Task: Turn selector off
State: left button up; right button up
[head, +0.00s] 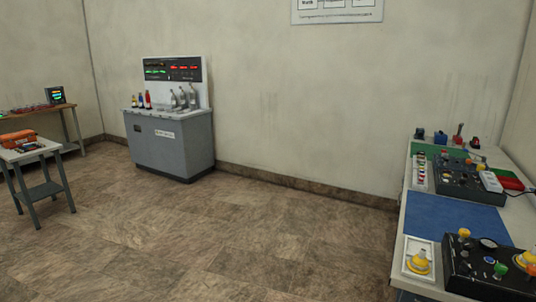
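A black control box (470,285) stands at the near end of the right-hand workbench, cut off by the picture's right and lower edges. It carries a yellow knob (464,233), a green knob (500,270), a round gauge (488,243) and a larger yellow part (527,260). A yellow knob-like part (419,262) sits on a white plate beside the box. I cannot tell which control is the selector or how it is set; labels are too small to read. Neither of my grippers is in view.
The workbench (398,262) has a blue mat (450,217) and a second dark panel (458,181) farther back. A grey console (172,145) with levers stands by the back wall. A small table (22,153) with an orange item is at left. The floor between is clear.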

aim_at(465, 267)
jog(key=z, duration=1.65)
